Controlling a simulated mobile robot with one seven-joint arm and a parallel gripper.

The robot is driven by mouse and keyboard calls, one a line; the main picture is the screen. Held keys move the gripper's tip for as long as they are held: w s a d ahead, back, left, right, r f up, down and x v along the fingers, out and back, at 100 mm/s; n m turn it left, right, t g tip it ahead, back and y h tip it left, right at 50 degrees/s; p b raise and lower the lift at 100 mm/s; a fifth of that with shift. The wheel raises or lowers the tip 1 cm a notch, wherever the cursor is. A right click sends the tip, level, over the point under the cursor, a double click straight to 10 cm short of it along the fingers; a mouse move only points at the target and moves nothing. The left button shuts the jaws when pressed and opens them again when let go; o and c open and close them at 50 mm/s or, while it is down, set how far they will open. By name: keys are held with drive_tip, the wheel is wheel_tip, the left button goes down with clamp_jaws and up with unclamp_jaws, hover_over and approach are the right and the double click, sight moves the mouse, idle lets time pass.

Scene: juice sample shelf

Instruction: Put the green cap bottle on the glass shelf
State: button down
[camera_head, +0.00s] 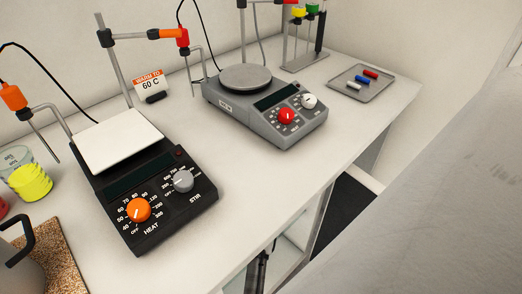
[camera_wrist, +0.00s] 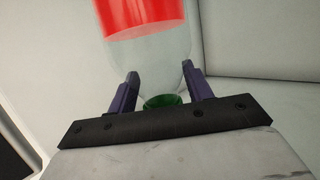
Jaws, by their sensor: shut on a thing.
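The green cap bottle (camera_wrist: 150,58) shows in the wrist view between the two fingers of my gripper (camera_wrist: 160,72). It is clear, with red contents away from the gripper, and its green cap (camera_wrist: 164,101) is close to the palm. My gripper is shut on the bottle near its capped end. The bottle's far end is cut off by the frame's top edge. The bottle cannot be made out in the head view. I cannot clearly identify the glass shelf; pale panels surround the bottle in the wrist view.
The white bench (camera_head: 240,205) holds a black hotplate (camera_head: 160,205) and a grey hotplate (camera_head: 265,105). A metal tray (camera_head: 345,95) with small coloured bars lies at the back right. An open space with pale panels (camera_head: 293,243) shows below the bench's front edge.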

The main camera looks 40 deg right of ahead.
drive_tip(key=shift+f+b, duration=0.6)
drive_tip(key=shift+f, duration=0.15)
drive_tip(key=c, duration=0.6)
unclamp_jaws()
drive_tip(key=v, duration=1.2)
drive_tip(key=shift+b, duration=0.3)
